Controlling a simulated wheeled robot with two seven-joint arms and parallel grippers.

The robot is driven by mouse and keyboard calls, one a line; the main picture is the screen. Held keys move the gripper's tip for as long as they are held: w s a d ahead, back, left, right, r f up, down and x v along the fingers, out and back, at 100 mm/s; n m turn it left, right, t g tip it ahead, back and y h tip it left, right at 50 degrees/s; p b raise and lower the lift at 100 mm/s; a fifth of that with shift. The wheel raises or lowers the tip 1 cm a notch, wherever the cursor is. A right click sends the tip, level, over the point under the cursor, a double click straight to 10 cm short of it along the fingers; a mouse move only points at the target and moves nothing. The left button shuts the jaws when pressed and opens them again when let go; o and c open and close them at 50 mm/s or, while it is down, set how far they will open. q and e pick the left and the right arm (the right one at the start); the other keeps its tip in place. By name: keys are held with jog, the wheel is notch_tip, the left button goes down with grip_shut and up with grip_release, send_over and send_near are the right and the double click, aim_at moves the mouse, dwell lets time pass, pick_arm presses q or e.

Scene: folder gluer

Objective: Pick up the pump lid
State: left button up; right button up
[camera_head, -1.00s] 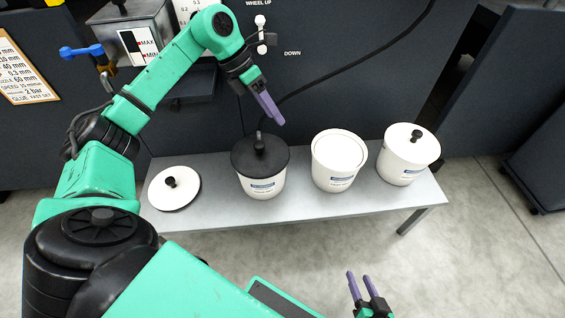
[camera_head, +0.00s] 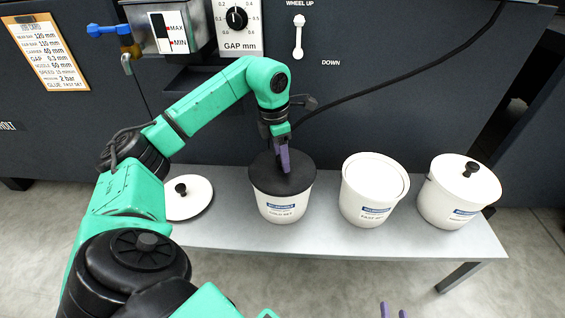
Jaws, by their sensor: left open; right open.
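A black lid (camera_head: 262,181) sits on the left white pot (camera_head: 281,208), whose label appears to read "COLD SET". I take this lid to be the pump lid, but cannot tell for sure. My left gripper (camera_head: 284,163) is open, pointing down over the lid; its purple fingers overlap the lid's middle and hide the knob. I cannot tell whether they touch it. My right gripper (camera_head: 393,310) is open at the bottom edge, only its fingertips showing, well apart from the pots.
On the grey bench (camera_head: 330,240) lies a white lid with a black knob (camera_head: 187,200). A middle white pot (camera_head: 368,205) has a white top without a knob. A right pot (camera_head: 452,200) has a white lid with a black knob. The dark machine stands behind.

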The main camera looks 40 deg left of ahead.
pick_arm(q)
jog(key=shift+d+f, duration=0.1)
jog(key=shift+f, duration=0.4)
grip_shut()
pick_arm(e)
jog(key=shift+t, duration=0.7)
jog(key=w+r, duration=0.1)
jog(key=r, duration=0.1)
jog(key=w+r, duration=0.2)
jog(key=shift+d, duration=0.1)
pick_arm(q)
jog(key=shift+r, duration=0.1)
